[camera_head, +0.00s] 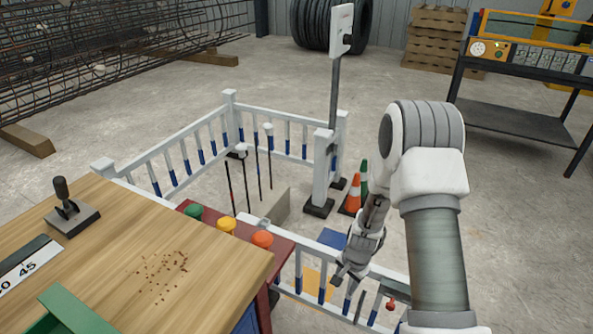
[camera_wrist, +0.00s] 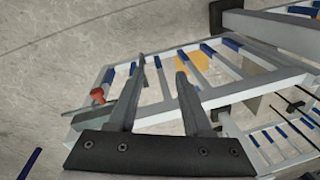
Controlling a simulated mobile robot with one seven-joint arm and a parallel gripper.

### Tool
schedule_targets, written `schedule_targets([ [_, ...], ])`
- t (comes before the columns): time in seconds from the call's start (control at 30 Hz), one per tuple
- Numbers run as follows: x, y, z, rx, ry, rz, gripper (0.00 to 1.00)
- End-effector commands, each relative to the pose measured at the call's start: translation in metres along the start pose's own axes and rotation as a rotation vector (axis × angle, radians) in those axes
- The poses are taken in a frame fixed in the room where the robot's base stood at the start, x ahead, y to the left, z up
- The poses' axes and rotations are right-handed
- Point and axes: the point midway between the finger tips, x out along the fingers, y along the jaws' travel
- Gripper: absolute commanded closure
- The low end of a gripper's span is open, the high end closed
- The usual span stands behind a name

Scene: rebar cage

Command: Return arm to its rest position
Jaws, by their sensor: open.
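My arm is on the right of the head view, bent, with its forearm hanging down and to the left. My gripper (camera_head: 348,274) is low, just at the white railing (camera_head: 165,160) with blue bar sleeves. In the wrist view my gripper (camera_wrist: 162,70) shows two grey fingers spread apart with nothing between them. The railing (camera_wrist: 215,95) lies beyond the fingers there. I cannot tell whether a finger touches it.
Orange and green cones (camera_head: 353,194) and a post (camera_head: 333,95) stand behind my gripper. A machine table (camera_head: 515,110) is at the back right.

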Motion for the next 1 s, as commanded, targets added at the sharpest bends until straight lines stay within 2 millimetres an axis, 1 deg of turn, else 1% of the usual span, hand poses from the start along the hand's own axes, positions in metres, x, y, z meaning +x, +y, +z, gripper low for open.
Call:
schedule_targets([
  [0.03, -0.021, -0.007, -0.003, -0.025, 0.010, -0.015, 0.50],
  [0.2, -0.082, -0.019, -0.006, -0.114, 0.032, -0.048, 0.50],
  [0.37, -0.138, -0.025, -0.004, -0.198, 0.057, -0.074, 0.50],
  [0.4, -0.151, -0.025, -0.002, -0.220, 0.064, -0.079, 0.50],
  [0.47, -0.171, -0.025, 0.001, -0.251, 0.074, -0.086, 0.50],
  [0.5, -0.184, -0.025, 0.003, -0.272, 0.083, -0.092, 0.50],
  [0.7, -0.246, -0.017, 0.017, -0.373, 0.122, -0.111, 0.50],
  [0.77, -0.263, -0.013, 0.022, -0.403, 0.134, -0.114, 0.50],
  [0.8, -0.274, -0.010, 0.026, -0.423, 0.145, -0.117, 0.50],
  [1.0, -0.324, 0.009, 0.047, -0.520, 0.192, -0.124, 0.50],
])
